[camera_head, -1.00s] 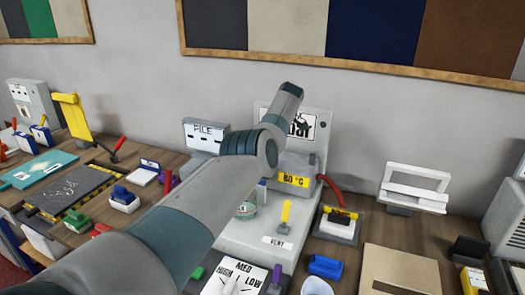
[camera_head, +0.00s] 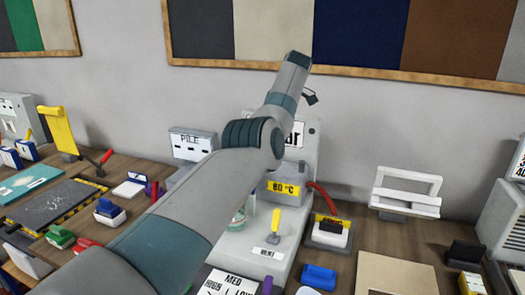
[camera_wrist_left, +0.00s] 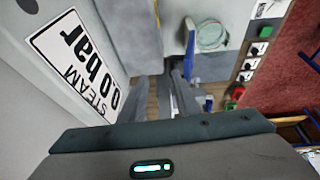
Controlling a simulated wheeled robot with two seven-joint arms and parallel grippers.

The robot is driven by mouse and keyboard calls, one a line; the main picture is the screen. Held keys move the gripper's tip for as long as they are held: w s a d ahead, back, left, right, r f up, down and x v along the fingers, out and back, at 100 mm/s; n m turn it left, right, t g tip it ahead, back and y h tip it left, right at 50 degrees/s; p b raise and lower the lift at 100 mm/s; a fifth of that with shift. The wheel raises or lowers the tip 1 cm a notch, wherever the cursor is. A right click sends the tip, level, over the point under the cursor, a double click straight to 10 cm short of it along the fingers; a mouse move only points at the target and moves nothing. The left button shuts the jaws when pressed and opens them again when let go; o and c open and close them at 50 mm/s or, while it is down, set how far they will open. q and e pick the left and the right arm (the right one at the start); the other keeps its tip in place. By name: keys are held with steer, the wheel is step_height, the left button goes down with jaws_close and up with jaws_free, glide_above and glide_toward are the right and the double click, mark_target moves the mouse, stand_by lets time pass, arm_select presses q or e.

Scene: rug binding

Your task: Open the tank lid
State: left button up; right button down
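The grey tank (camera_head: 266,192) with a yellow "80 °C" label stands on a pale machine base, in front of an upright panel. Its top is largely hidden behind my left arm, so I cannot make out the lid's edge or state. My left gripper (camera_head: 310,98) is raised above and in front of the panel in the head view, its dark tip small. My right gripper is not in view.
A red hose (camera_head: 325,197) runs from the tank's right side. A yellow lever (camera_head: 275,225) stands on the base (camera_head: 240,250) near the "VENT" label. A white rack (camera_head: 407,190) stands to the right. A dark board (camera_head: 50,205) and small tools lie left.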

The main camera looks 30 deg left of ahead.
arm_select(q)
steer(key=v, duration=0.5)
steer(key=shift+s+a+r+p, duration=0.25)
steer(key=shift+s+a+p, duration=0.1)
steer(key=shift+a, duration=0.15)
